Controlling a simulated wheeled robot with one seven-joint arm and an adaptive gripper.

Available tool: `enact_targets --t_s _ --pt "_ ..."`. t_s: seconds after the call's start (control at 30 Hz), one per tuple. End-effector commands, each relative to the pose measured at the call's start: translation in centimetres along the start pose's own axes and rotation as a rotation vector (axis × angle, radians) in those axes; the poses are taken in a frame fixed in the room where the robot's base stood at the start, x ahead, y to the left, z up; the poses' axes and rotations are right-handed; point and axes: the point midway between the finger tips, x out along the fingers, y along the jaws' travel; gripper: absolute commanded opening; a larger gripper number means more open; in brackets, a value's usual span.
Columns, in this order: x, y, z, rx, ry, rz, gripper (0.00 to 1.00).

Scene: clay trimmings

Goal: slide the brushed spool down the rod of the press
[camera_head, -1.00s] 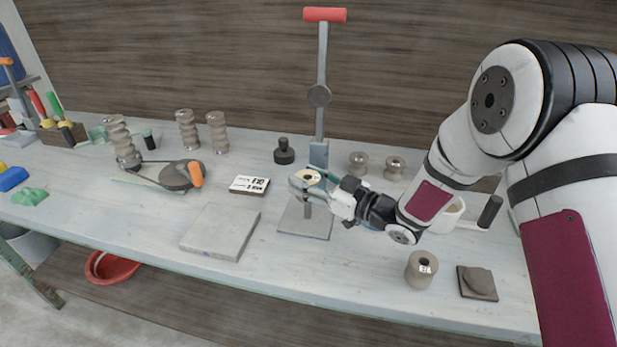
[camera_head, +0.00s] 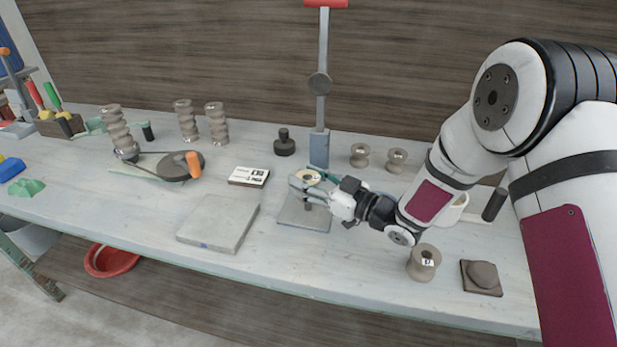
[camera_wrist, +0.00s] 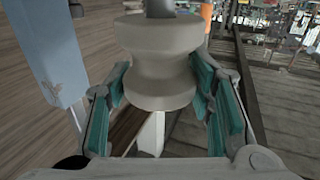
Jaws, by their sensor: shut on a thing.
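My gripper (camera_head: 308,181) is shut on a pale spool (camera_head: 307,176) and holds it upright above the base plate (camera_head: 303,219) of the press. In the wrist view the spool (camera_wrist: 160,60) sits between the teal finger pads, and a grey cylinder shows at its upper end. A short dark post shows under the spool in the head view; how far it passes into the spool is hidden. The press has a blue-grey block (camera_head: 319,149), a tall grey column (camera_head: 322,60) and a red handle (camera_head: 326,3) at the top.
Another spool (camera_head: 424,263) with a label stands near the front right, beside a dark square tile (camera_head: 481,277). Two spools (camera_head: 360,155) stand behind my gripper. A flat grey slab (camera_head: 218,222) and a lettered plaque (camera_head: 249,176) lie to the left.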

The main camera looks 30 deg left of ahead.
Motion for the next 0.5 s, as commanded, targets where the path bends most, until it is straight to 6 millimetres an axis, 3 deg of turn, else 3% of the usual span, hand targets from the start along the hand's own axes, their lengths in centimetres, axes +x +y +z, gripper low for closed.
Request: enact_targets --t_s 0.5 --pt "0.0 0.0 1.4 -0.001 0.001 0.000 0.12"
